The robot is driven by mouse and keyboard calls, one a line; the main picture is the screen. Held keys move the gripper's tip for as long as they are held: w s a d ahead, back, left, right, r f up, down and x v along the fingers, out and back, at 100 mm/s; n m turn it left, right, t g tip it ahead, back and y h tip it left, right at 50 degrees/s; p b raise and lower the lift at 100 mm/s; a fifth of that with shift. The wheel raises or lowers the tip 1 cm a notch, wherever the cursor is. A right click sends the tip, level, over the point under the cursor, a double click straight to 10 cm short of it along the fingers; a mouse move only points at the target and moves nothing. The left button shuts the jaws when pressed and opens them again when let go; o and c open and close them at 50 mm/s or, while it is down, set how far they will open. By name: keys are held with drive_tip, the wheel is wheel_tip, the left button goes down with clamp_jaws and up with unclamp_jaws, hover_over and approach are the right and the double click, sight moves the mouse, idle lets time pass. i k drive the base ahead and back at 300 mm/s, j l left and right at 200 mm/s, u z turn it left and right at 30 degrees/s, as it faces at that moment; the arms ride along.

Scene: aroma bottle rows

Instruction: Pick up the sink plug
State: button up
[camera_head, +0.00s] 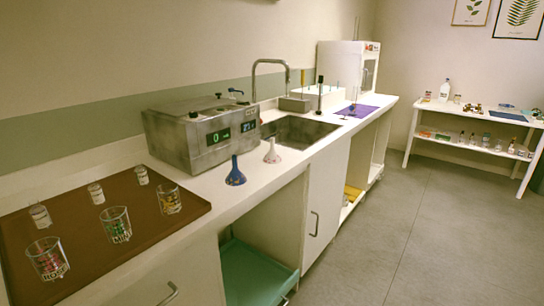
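The steel sink (299,131) is set into the white counter in the middle of the view, with a curved tap (270,62) behind it. I cannot make out a sink plug for certain. My gripper is not in view.
A steel water bath (204,132) stands left of the sink. A blue funnel (235,172) and a pale funnel (272,152) stand near the counter's front edge. A brown tray (150,228) holds several glasses and jars. The floor (400,225) at right is clear.

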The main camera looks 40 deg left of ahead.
sight(321, 77)
drive_tip(key=i+j+u, duration=0.35)
drive_tip(key=i, duration=0.2)
drive_tip(key=i+j+u, duration=0.3)
drive_tip(key=i, duration=0.3)
drive_tip(key=i+u, duration=0.35)
drive_tip(key=i, duration=0.2)
drive_tip(key=i+l, duration=0.5)
drive_tip(key=l, duration=0.15)
drive_tip(key=i+l, duration=0.45)
drive_tip(key=l, duration=0.15)
drive_tip(key=i+l, duration=0.5)
drive_tip(key=l, duration=0.15)
drive_tip(key=i+l, duration=0.95)
drive_tip(key=l, duration=0.3)
drive_tip(key=i+l+u, duration=0.15)
drive_tip(key=u, duration=0.25)
drive_tip(key=i+l+u, duration=0.15)
drive_tip(key=l+u, duration=0.2)
drive_tip(key=i+l+u, duration=0.1)
drive_tip(key=l+u, duration=0.3)
drive_tip(key=j, duration=0.1)
